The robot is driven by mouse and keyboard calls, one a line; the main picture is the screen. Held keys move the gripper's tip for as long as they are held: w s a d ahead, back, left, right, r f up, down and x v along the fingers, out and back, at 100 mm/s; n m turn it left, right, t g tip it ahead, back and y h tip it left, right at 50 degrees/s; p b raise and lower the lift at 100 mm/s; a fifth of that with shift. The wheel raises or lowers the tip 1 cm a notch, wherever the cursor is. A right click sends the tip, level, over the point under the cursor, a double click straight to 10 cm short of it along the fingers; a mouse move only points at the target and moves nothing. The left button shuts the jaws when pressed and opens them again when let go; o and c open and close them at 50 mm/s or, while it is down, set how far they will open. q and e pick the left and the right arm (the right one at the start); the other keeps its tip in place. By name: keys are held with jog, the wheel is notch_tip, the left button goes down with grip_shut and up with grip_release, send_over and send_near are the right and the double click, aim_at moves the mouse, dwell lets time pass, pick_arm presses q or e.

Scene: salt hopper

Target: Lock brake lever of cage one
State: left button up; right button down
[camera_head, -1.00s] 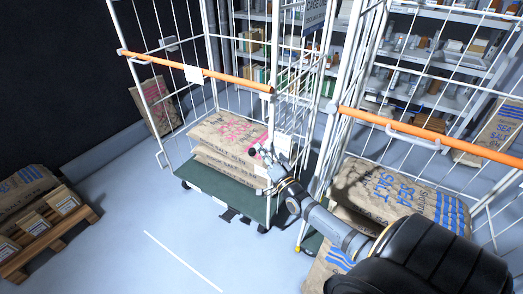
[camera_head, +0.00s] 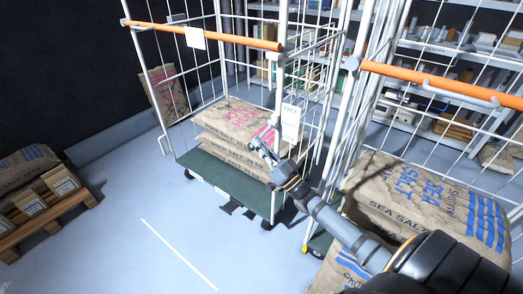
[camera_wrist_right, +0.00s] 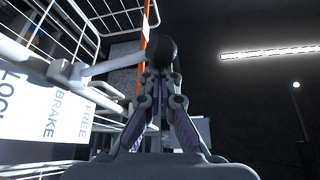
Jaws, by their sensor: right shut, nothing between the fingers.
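The left roll cage (camera_head: 205,40) has an orange handle bar and holds stacked rock salt sacks. A white placard (camera_head: 291,122) hangs at its right front post; in the right wrist view the placard (camera_wrist_right: 45,110) reads FREE, BRAKE and LOCK. The brake lever (camera_wrist_right: 110,67) shows there as a pale arm ending in a black knob (camera_wrist_right: 162,48). My right gripper (camera_head: 263,150) is at the cage's right front, left of the placard. Its fingers (camera_wrist_right: 160,85) are shut and empty, just below the knob in the picture; contact is unclear. My left gripper is not in view.
A second cage with an orange bar (camera_head: 440,84) and sea salt sacks (camera_head: 400,190) stands close on the right, beside my right arm. A pallet (camera_head: 40,225) with sacks is at the left. Shelves (camera_head: 480,65) stand behind. The floor at front left is clear.

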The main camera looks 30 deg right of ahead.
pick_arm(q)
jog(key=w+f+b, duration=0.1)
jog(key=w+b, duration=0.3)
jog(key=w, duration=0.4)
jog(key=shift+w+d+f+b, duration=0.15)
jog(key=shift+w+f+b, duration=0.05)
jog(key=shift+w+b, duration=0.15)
pick_arm(e)
jog(key=shift+w+d+f+n+g+y, duration=0.15)
jog(key=shift+f+n+g+y, duration=0.1)
jog(key=shift+f+n+y, duration=0.7)
jog(key=shift+d+f+n+g+y, duration=0.15)
jog(key=shift+f+n+g+y, duration=0.25)
jog(key=shift+n, duration=0.9)
jog(key=shift+w+d+f+n+g+y, duration=0.15)
jog(key=shift+f+n+y, duration=0.5)
jog(key=shift+n, duration=0.5)
jog(key=shift+s+r, duration=0.1)
notch_tip(320, 180, up, 4)
jog(key=s+p, duration=0.1)
jog(key=p, duration=0.3)
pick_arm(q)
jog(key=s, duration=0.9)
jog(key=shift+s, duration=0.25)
pick_arm(e)
jog(key=v, duration=0.9)
jog(key=shift+s+f, duration=0.2)
jog(key=shift+s, duration=0.05)
